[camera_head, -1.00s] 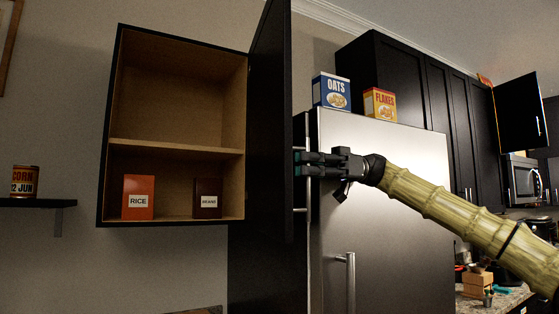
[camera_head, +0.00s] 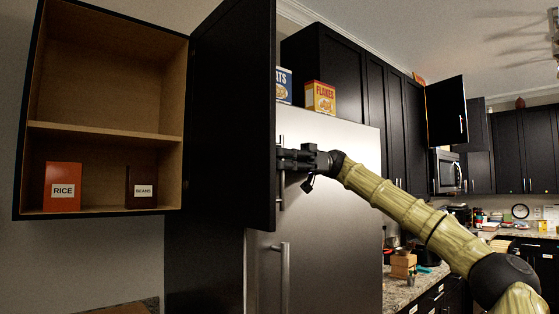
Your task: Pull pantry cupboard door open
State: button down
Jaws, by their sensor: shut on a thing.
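The pantry cupboard (camera_head: 109,128) hangs on the wall at the left, with a black shell and a bare wood inside. Its black door (camera_head: 232,110) is swung open, hinged on the cupboard's right side, and its inner face shows. My gripper (camera_head: 284,158) is at the door's free edge, on the outer side, shut on the door handle (camera_head: 281,190), a slim upright metal bar. The fingertips are partly hidden by the door edge. A red RICE box (camera_head: 62,187) and a dark BEANS box (camera_head: 141,187) stand on the cupboard's lower shelf.
A steel fridge (camera_head: 340,240) stands behind the door and my gripper. A blue OATS box (camera_head: 284,86) and an orange FLAKES box (camera_head: 320,98) stand on top of it. Another dark cupboard door (camera_head: 446,110) stands open at the right. The cupboard's front is clear.

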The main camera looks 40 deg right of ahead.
jog(key=c, duration=1.5)
grip_release()
jog(key=shift+c, duration=0.2)
jog(key=w+d, duration=0.1)
jog(key=d, duration=1.1)
jog(key=shift+w, duration=0.2)
jog(key=shift+f, duration=0.1)
